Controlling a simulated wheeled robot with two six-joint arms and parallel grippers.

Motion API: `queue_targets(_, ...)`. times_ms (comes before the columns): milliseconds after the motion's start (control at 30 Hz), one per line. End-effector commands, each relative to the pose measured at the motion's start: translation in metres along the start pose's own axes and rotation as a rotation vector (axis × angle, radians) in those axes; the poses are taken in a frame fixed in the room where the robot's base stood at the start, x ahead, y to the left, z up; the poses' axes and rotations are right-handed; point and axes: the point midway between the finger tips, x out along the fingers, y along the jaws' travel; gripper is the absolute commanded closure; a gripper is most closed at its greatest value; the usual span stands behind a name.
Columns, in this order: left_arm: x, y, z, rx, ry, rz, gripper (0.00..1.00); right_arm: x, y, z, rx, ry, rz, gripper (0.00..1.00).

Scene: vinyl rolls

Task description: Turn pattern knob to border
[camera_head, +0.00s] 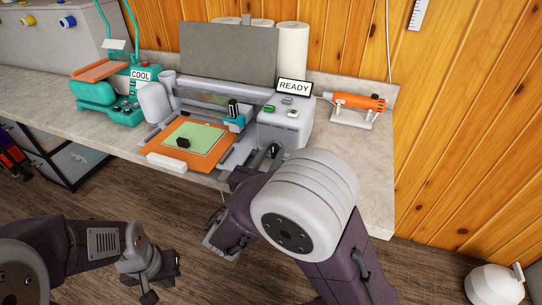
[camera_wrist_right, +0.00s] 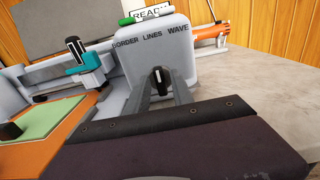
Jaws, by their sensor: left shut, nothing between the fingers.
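The pattern knob (camera_wrist_right: 161,78) is a small dark knob with a light mark, low on the front of the grey machine's control box (camera_wrist_right: 190,60). The words BORDER, LINES and WAVE run left to right above it. The mark looks roughly upright, but I cannot tell its exact setting. My right gripper (camera_wrist_right: 162,88) has one finger on each side of the knob; whether they press on it is unclear. In the head view, the right gripper (camera_head: 273,152) is at the box front, partly hidden by my arm. My left gripper (camera_head: 158,284) is shut and empty, low over the floor.
A green sheet on an orange mat (camera_head: 160,154) lies on the machine's bed, left of the box. A READY sign (camera_head: 294,87) stands behind it. An orange heat tool (camera_head: 358,102) is to the right, a teal press (camera_head: 110,92) to the left.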

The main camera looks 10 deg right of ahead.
Motion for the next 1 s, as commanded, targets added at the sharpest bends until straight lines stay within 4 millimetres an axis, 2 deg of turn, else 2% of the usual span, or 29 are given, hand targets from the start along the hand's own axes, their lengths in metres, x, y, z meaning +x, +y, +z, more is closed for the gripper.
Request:
queue_targets(33,0.000,0.000,0.000,0.000,0.000,0.000,1.00,0.000,0.000,0.000,0.000,0.000,0.000,0.90)
queue_targets(67,0.000,0.000,0.000,0.000,0.000,0.000,1.00,0.000,0.000,0.000,0.000,0.000,0.000,0.98)
queue_targets(100,0.000,0.000,0.000,0.000,0.000,0.000,1.00,0.000,0.000,0.000,0.000,0.000,0.000,1.00)
queue_targets(467,0.005,0.000,0.001,0.000,0.000,0.000,1.00,0.000,0.000,-0.002,0.043,0.001,0.000,1.00)
queue_targets(1000,0.042,-0.001,0.004,0.000,0.000,0.000,1.00,0.000,-0.002,-0.005,0.438,0.001,0.000,1.00)
